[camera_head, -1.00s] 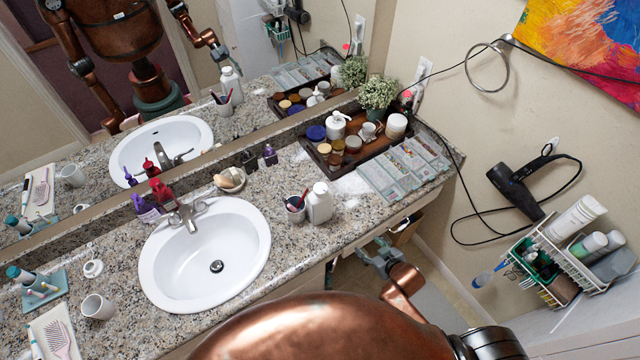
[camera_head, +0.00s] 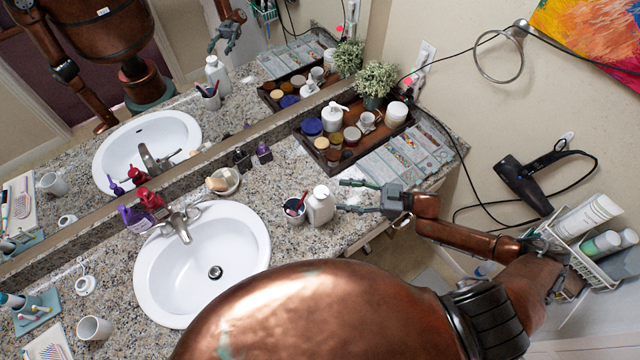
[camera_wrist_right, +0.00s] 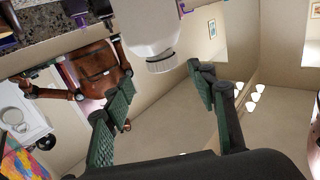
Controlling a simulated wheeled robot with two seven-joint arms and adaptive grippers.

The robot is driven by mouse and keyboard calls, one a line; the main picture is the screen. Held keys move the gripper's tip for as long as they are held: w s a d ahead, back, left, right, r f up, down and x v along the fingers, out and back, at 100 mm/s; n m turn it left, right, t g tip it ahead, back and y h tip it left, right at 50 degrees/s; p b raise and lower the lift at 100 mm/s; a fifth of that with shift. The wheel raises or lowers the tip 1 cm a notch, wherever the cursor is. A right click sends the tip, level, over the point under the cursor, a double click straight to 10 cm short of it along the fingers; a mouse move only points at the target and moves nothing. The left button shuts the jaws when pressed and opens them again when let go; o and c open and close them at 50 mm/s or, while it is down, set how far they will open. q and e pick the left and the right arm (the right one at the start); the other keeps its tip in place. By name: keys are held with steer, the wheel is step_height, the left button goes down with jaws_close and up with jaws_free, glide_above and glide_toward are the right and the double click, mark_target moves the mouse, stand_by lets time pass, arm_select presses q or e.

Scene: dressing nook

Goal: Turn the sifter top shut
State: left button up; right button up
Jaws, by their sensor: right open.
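The white powder bottle (camera_head: 320,207) stands upright on the granite counter, just right of the sink. Its round white sifter top faces up; whether its holes are open or shut is too small to tell. My right gripper (camera_head: 345,196) is open and empty at the bottle's right side, fingers pointing left toward its upper part. In the right wrist view the white bottle (camera_wrist_right: 150,25) shows at the top, its top end pointing down the picture, beyond the spread green-padded fingers (camera_wrist_right: 160,85). My left gripper is not in view.
A cup with a toothbrush (camera_head: 295,210) stands close left of the bottle. Behind are a wooden tray of jars (camera_head: 340,160) and a clear organizer (camera_head: 410,155). The white sink (camera_head: 200,262) lies left. A wire caddy (camera_head: 590,245) hangs right, near my right arm.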

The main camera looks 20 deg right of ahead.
mark_target(329, 193)
steer(key=x, duration=0.3)
steer(key=p+x, duration=0.1)
steer(key=x, duration=0.3)
steer(key=shift+s+r, duration=0.2)
steer(key=shift+w+a, duration=0.15)
steer(key=shift+a, duration=0.2)
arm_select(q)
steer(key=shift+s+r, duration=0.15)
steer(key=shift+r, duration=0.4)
